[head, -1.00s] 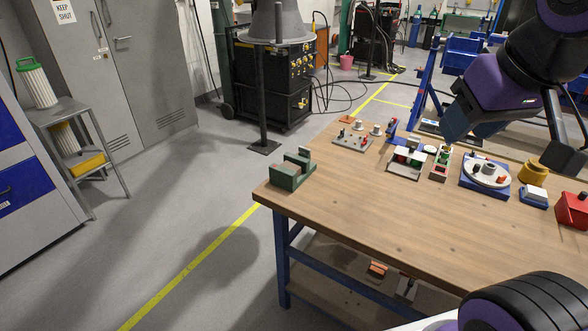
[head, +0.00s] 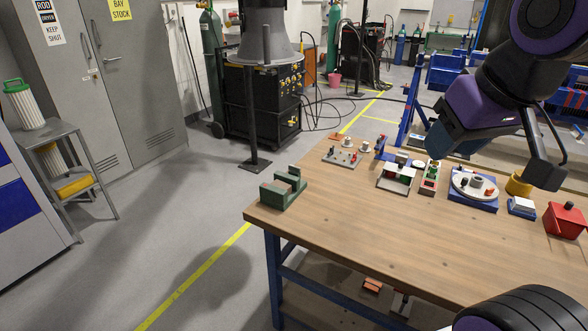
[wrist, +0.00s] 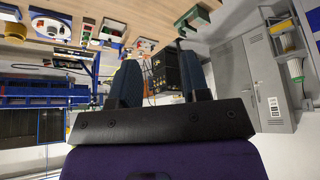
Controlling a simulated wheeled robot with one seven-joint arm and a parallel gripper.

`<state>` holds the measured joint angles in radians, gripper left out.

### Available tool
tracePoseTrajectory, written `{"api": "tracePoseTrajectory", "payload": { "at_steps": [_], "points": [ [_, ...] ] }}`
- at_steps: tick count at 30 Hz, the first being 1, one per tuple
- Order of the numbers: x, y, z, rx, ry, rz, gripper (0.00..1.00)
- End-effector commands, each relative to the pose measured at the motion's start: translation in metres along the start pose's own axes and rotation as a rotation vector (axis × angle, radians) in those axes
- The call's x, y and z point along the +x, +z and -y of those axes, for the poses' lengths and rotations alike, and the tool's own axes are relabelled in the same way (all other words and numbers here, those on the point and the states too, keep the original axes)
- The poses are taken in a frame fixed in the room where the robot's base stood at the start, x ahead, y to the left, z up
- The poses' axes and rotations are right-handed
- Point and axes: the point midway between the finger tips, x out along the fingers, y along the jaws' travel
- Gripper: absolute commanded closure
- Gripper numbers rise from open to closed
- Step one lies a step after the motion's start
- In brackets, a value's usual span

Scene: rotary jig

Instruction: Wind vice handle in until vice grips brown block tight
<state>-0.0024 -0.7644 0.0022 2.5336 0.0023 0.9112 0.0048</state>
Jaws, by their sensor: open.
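The green vice (head: 291,184) stands at the left end of the wooden table (head: 390,240), close to its corner, in the head view. A brown block (head: 273,190) shows at the vice; whether the jaws touch it cannot be told. The handle is not clear in the head view. In the wrist view, which looks upside down, the green vice (wrist: 192,17) is at the top, with a dark rod beside it. My gripper (head: 442,138) is above the far right part of the table, well away from the vice. In the wrist view my gripper (wrist: 160,78) has its two fingers apart with nothing between them.
A grey board with small knobs (head: 343,157), a white-topped fixture (head: 397,176), a round dial on a blue base (head: 474,186), a yellow cup (head: 519,183) and a red box (head: 565,220) line the table's back and right. The front middle is clear.

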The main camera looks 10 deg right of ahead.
Motion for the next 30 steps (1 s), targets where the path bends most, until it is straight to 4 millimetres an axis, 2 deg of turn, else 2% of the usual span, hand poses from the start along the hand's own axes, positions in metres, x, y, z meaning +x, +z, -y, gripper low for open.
{"api": "tracePoseTrajectory", "payload": {
  "at_steps": [9, 10, 11, 14, 17, 23, 30],
  "points": [
    [0.0, 0.0, 0.0, 0.0, 0.0, 0.0, 0.57],
    [0.0, 0.0, 0.0, 0.0, 0.0, 0.0, 0.62],
    [0.0, 0.0, 0.0, 0.0, 0.0, 0.0, 0.62],
    [0.0, -0.008, 0.0, -0.009, -0.001, 0.006, 0.62],
    [-0.001, -0.027, 0.001, -0.03, -0.004, 0.021, 0.62],
    [0.007, -0.089, 0.004, -0.104, -0.015, 0.068, 0.62],
    [0.033, -0.166, 0.008, -0.198, -0.03, 0.125, 0.62]
  ]
}}
